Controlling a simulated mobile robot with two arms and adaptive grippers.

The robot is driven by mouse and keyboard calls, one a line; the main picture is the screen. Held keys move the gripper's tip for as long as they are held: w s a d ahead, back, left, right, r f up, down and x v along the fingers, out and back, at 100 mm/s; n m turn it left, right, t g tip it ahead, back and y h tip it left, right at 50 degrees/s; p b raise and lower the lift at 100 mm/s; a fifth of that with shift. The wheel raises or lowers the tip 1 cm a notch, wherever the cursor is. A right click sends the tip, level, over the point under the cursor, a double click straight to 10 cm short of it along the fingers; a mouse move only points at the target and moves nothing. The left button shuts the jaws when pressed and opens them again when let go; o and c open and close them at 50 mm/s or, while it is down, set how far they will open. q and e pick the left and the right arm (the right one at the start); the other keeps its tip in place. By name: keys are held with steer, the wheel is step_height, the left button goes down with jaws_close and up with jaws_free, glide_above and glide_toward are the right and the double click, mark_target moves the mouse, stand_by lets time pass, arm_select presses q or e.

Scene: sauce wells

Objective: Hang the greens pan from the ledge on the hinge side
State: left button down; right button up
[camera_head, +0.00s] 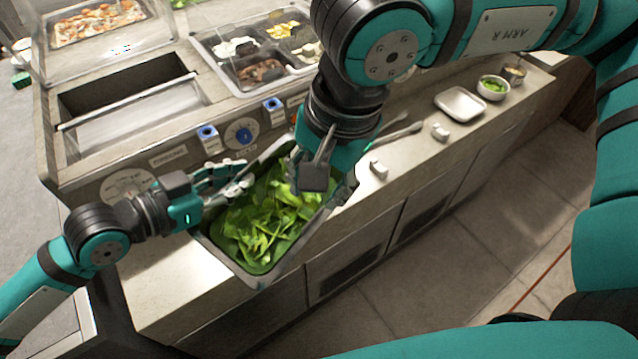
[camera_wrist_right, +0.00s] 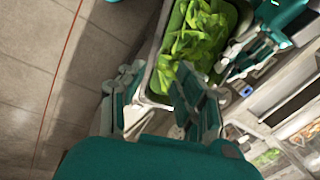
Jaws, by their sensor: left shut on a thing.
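The greens pan (camera_head: 290,264) is a deep metal pan of green leaves (camera_head: 255,225). It is tilted over the front counter, with its near end past the counter edge. My left gripper (camera_head: 238,188) is shut on the pan's left rim. My right gripper (camera_head: 328,185) is at the pan's right end, partly hidden by its own wrist. In the right wrist view its fingers (camera_wrist_right: 165,105) are spread apart near the pan's end rim (camera_wrist_right: 150,75). An open rectangular well (camera_head: 125,85) lies behind the control panel, with a pale ledge (camera_head: 130,104) across it.
A multi-compartment topping tray (camera_head: 262,62) stands behind the panel, and a pizza (camera_head: 98,24) sits under clear glass at back left. Tongs (camera_head: 398,134), a white dish (camera_head: 460,104) and a small bowl of greens (camera_head: 492,88) are on the right counter.

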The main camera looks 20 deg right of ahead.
mark_target(278, 205)
arm_select(q)
steer(key=shift+r, duration=0.15)
arm_select(e)
steer(key=f, duration=0.4)
steer(key=w+f, duration=0.1)
steer(key=f, duration=0.2)
steer(key=w+a+f, duration=0.1)
steer(key=f, duration=0.3)
steer(key=shift+a+f, duration=0.1)
steer(key=shift+f, duration=0.25)
arm_select(q)
steer(key=shift+d, duration=0.1)
arm_select(e)
jaws_close()
arm_select(q)
steer(key=c, duration=1.3)
jaws_free()
steer(key=shift+o, duration=0.2)
